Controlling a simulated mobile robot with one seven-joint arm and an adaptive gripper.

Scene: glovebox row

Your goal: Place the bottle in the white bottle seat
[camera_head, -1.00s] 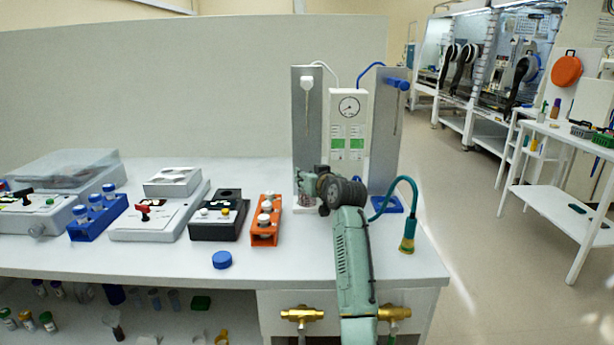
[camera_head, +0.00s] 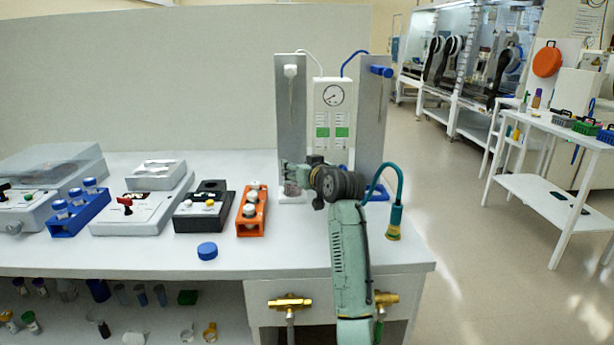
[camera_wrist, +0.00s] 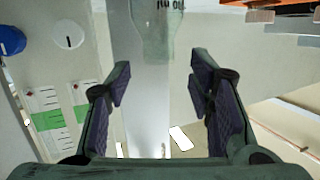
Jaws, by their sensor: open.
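My gripper (camera_head: 289,174) is at the foot of the left metal stand (camera_head: 290,110), over the white bottle seat (camera_head: 292,199). In the wrist view its two fingers (camera_wrist: 160,88) are open, with a wide gap and nothing gripped between them. A clear, see-through bottle (camera_wrist: 156,28) with dark lettering is at the top of the wrist view, beyond the fingertips and apart from them. In the head view a small greyish shape, probably this bottle (camera_head: 292,189), shows below my gripper at the white seat. How it sits in the seat is partly hidden.
A gauge box (camera_head: 332,105) and a second stand (camera_head: 371,115) with a blue base (camera_head: 376,192) are close to my arm. A teal hose (camera_head: 394,210) hangs on the right. An orange rack (camera_head: 252,212) and a blue cap (camera_head: 207,251) are on the left bench.

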